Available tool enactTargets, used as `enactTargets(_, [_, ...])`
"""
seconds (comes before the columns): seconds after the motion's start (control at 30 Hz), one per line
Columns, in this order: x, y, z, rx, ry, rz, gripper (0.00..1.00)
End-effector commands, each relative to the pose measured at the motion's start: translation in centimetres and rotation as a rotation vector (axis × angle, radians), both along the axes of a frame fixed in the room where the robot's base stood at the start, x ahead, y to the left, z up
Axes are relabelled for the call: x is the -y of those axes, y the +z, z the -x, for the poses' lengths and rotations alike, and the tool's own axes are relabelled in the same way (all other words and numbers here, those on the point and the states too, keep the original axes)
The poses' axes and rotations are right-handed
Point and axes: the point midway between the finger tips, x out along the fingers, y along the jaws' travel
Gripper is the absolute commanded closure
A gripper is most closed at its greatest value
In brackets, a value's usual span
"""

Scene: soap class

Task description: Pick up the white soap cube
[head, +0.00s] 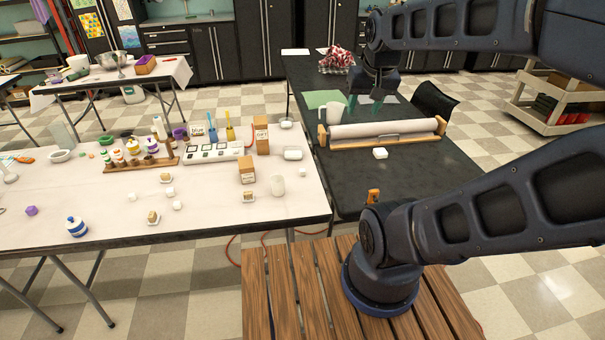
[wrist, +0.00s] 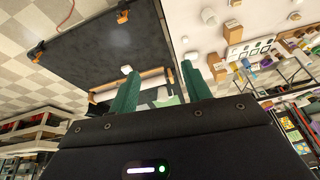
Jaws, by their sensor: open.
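Small white cubes lie on the white table (head: 60,190); one cube (head: 132,197) is at the front left, with others (head: 170,192) (head: 176,205) nearby. A white block (head: 380,153) lies alone on the black table (head: 420,190), in front of the paper roll. I cannot tell which of these is the soap cube. My gripper (head: 365,103) is open over the far part of the black table, beyond the roll. In the wrist view its green fingers (wrist: 160,72) are apart, with nothing held between them. The white block (wrist: 126,69) shows there by the left fingertip, farther off.
A wooden-ended paper roll (head: 385,132) and a white mug (head: 334,111) stand on the black table. The black table's front is mostly clear.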

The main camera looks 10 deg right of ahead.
Motion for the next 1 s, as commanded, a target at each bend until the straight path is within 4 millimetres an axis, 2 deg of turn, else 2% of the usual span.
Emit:
enactTargets(0.47, [-1.5, -2.7, -10.1, -0.133, -0.356, -0.1, 0.52])
enactTargets(0.77, [-3.3, -6.2, -16.1, -0.194, -0.59, -0.115, 0.52])
enactTargets(1.0, [-5.1, -10.0, -20.7, -0.222, -0.779, -0.105, 0.52])
